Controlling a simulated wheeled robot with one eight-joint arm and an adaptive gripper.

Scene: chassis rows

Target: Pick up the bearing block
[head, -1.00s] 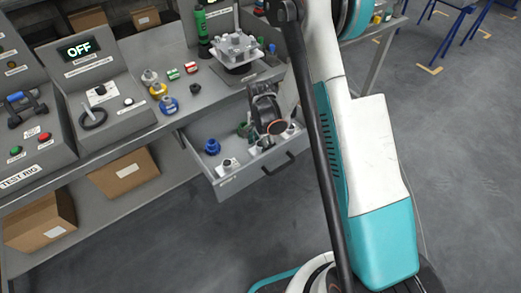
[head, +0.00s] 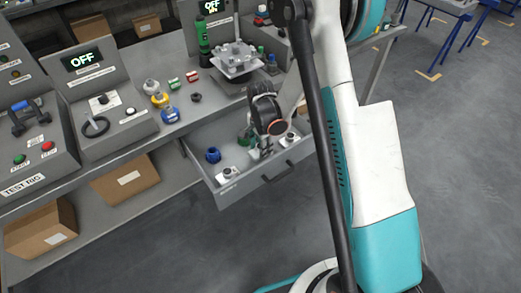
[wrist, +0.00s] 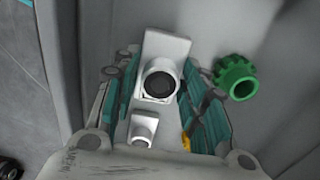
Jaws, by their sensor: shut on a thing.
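A pale grey bearing block (wrist: 165,52) with a dark round bore lies between my fingers in the wrist view. My gripper (wrist: 160,82) is shut on it, with teal-padded fingers along its left and right sides. In the head view my gripper (head: 262,146) reaches down into the open drawer (head: 246,183) and hides most of the held block. Whether the block touches the drawer floor cannot be told. Two similar blocks sit in the drawer, one at the left (head: 230,172) and one at the right (head: 290,138).
A green gear (wrist: 235,78) lies close to the right of my gripper in the wrist view. A blue part (head: 213,155) stands in the drawer's left part. The workbench above holds a fixture (head: 236,62), a green bottle (head: 203,42) and several small coloured parts.

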